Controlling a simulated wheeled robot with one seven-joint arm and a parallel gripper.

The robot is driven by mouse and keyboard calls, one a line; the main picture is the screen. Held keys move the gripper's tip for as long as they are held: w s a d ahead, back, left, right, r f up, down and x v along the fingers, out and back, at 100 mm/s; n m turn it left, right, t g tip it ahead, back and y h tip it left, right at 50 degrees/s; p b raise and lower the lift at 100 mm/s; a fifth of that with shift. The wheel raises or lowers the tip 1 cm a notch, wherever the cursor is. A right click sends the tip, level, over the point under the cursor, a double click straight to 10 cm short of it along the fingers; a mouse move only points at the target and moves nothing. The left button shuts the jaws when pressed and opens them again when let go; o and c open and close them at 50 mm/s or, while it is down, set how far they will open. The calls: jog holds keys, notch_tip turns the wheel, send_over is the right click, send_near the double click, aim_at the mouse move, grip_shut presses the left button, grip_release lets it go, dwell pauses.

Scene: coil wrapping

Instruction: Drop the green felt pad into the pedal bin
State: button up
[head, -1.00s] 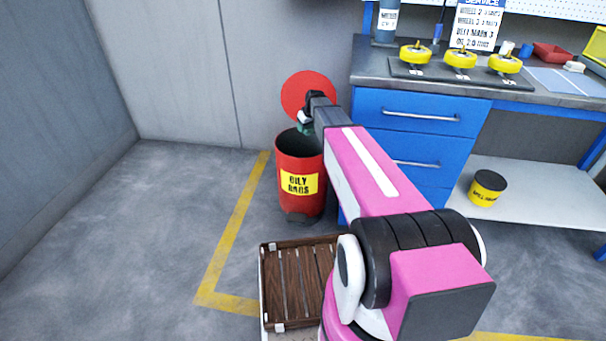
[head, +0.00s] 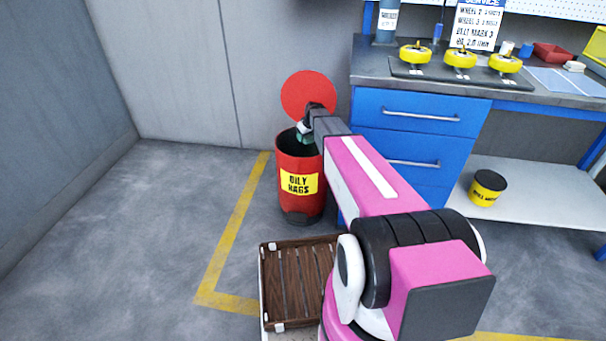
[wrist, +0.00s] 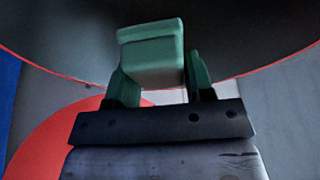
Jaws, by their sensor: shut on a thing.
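The red pedal bin (head: 292,205), with a yellow "OILY RAGS" label, stands on the floor beside the blue drawer unit. Its round red lid (head: 308,94) is up. My gripper (head: 303,136) is over the bin's mouth, low near the rim. In the wrist view, my gripper's green fingers (wrist: 160,88) are shut on the green felt pad (wrist: 152,55), which has a folded, blocky shape. The dark inside of the bin and its red rim show behind the pad. In the head view the pad is mostly hidden by my gripper.
The blue drawer unit (head: 408,120) and its workbench are right of the bin, with yellow wheels (head: 460,58) on top. A black and yellow tin (head: 488,187) sits on the low shelf. A slatted wooden tray (head: 297,282) is in front. Floor left of the bin is clear.

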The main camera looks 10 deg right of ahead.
jog(key=o, duration=0.9)
jog(key=shift+r, duration=0.1)
jog(key=v, duration=1)
jog(key=shift+s+d+r, duration=0.1)
jog(key=shift+s+r, duration=0.05)
jog(key=shift+r, duration=0.15)
